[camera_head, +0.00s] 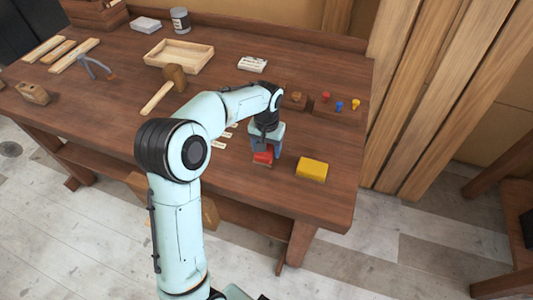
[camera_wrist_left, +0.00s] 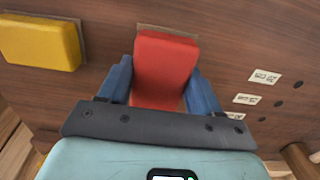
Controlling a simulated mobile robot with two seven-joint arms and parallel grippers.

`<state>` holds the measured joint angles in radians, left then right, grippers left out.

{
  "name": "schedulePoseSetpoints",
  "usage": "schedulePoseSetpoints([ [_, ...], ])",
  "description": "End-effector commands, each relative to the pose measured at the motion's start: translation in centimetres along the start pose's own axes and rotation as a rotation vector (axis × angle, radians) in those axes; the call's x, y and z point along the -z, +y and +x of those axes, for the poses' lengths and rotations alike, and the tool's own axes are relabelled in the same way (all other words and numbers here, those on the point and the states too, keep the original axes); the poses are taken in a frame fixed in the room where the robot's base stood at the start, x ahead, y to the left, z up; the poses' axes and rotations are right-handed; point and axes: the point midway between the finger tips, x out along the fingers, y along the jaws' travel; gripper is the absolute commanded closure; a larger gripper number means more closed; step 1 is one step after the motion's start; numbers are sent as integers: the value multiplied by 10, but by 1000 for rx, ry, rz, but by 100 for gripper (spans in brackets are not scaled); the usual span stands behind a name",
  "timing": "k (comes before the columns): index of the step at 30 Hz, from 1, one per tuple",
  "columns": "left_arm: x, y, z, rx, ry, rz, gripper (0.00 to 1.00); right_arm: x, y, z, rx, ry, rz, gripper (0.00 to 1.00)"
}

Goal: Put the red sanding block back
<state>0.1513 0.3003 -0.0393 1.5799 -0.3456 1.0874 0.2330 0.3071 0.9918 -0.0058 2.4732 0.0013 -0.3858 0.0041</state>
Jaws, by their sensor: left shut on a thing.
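The red sanding block (camera_head: 263,158) is at the front right part of the wooden workbench. My left gripper (camera_head: 266,150) is shut on it from above. In the left wrist view the red block (camera_wrist_left: 165,66) sits between the two blue fingers (camera_wrist_left: 163,85). A pale edge shows under the block's far end; I cannot tell if the block touches the surface. A yellow block (camera_head: 312,169) lies to the right of the gripper, and it also shows at the upper left of the left wrist view (camera_wrist_left: 40,42). My right gripper is not in view.
A wooden rack with red, blue and yellow pegs (camera_head: 338,108) stands behind. Small white labels (camera_wrist_left: 247,98) lie beside the block. The bench's front edge is close.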

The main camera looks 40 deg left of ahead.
Motion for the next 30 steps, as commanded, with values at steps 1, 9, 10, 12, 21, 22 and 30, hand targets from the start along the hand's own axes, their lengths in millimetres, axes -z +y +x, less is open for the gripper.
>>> schedulePoseSetpoints([
  [1, -1, -1, 12, 1, -5, 0, 69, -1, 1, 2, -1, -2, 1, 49],
  [9, 0, 0, 31, 0, 0, 0, 69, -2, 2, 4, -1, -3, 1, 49],
  [10, 0, 0, 30, 0, 0, -1, 69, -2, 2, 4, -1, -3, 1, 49],
  [12, 0, 0, 30, 0, 0, 0, 69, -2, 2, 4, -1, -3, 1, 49],
  [21, 0, 0, 34, 0, -1, 0, 11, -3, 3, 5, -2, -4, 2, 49],
  [22, 0, 0, 34, 0, -1, 0, 11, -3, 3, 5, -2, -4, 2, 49],
  [30, 0, 0, 32, 0, 0, -1, 11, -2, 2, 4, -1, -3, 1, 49],
])
